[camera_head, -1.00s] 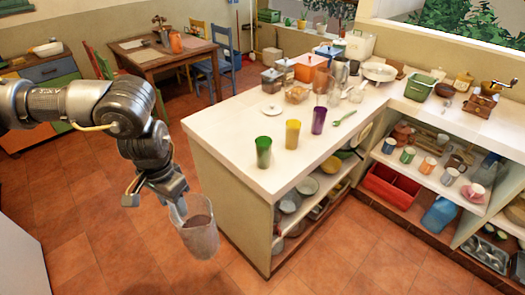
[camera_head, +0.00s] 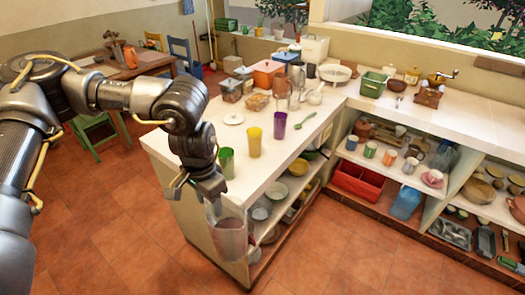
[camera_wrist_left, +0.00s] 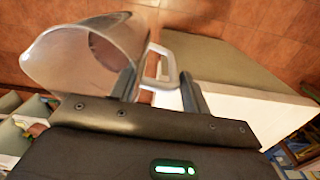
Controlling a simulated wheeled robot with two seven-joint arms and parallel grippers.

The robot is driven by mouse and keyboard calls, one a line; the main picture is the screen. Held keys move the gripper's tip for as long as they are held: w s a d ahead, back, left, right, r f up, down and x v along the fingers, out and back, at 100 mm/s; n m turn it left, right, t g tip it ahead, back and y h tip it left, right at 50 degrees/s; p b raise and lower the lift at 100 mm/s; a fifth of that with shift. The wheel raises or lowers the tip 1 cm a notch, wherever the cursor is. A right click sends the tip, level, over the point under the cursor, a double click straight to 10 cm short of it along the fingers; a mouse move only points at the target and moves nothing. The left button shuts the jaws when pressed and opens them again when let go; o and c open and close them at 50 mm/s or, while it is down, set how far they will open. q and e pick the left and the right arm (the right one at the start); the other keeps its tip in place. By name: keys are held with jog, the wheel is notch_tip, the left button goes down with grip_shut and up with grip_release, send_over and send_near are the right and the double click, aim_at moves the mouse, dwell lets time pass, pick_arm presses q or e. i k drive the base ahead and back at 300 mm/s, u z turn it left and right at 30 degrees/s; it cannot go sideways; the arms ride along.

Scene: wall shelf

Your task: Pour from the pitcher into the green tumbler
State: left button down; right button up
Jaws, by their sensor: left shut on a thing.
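The pitcher (camera_head: 229,238) is clear, with a brownish-red content, and hangs upright in the head view in front of the white counter's near end. My left gripper (camera_head: 213,203) is shut on its handle. In the left wrist view the pitcher (camera_wrist_left: 85,58) shows at upper left, with its handle (camera_wrist_left: 163,68) between the fingers of my left gripper (camera_wrist_left: 158,88). My right gripper is not in view.
Open shelves with bowls lie below. Canisters and jars crowd the counter's far end. The tiled floor in front is clear.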

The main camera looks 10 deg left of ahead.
aim_at(227, 165)
jog(key=z, duration=1.2)
jog(key=i, duration=1.45)
jog(key=u, duration=2.2)
